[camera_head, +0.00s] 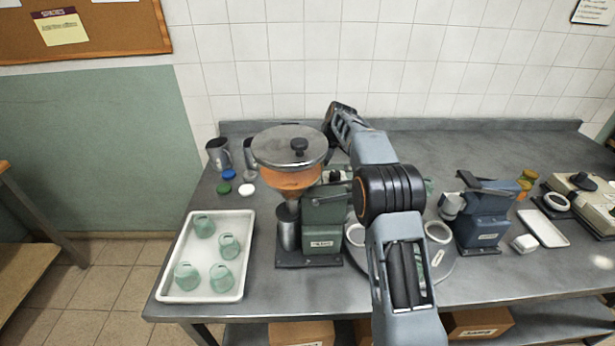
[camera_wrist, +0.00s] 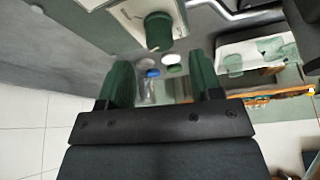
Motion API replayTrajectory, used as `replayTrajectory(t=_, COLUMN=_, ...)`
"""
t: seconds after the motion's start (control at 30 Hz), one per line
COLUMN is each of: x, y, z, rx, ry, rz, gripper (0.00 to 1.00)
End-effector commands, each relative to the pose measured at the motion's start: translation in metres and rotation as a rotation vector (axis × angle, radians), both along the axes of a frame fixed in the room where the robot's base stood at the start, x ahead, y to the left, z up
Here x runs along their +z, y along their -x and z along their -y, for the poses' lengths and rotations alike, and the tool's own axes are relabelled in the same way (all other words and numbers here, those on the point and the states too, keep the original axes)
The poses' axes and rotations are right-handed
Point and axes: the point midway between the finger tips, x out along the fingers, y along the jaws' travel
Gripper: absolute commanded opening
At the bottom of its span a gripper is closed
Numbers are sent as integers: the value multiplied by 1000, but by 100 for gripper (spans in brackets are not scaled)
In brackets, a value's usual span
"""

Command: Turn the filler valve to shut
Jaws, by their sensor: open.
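The filler (camera_head: 323,228) stands on the bench, with a green body and a lidded hopper (camera_head: 290,150) holding something orange. A metal cup (camera_head: 288,230) stands under its outlet. I cannot clearly make out the filler valve; the hopper and my arm cover part of that area. My arm reaches over the bench, with its end behind and right of the hopper. In the wrist view my gripper (camera_wrist: 160,88) is open, its two green fingers apart with nothing held between them. A green cylindrical part (camera_wrist: 158,31) on a pale box shows beyond the fingers; I cannot tell what it is.
A white tray (camera_head: 248,244) with several green glass jars is at the left. Blue, green and white lids and a metal jug (camera_head: 218,154) lie behind it. A blue-grey machine (camera_head: 484,217) stands right of my arm. The tiled wall is close behind the bench.

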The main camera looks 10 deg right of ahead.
Motion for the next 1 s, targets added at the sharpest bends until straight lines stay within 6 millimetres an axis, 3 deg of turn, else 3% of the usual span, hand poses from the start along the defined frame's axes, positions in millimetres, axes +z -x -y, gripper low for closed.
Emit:
replayTrajectory(t=0.3, x=-41, y=-4, z=-17, rx=1, ry=0, rz=-3, gripper=59)
replayTrajectory(t=0.8, x=-52, y=-6, z=-21, rx=1, ry=0, rz=0, gripper=59)
replayTrajectory(t=1.0, x=-52, y=-6, z=-21, rx=1, ry=0, rz=0, gripper=42)
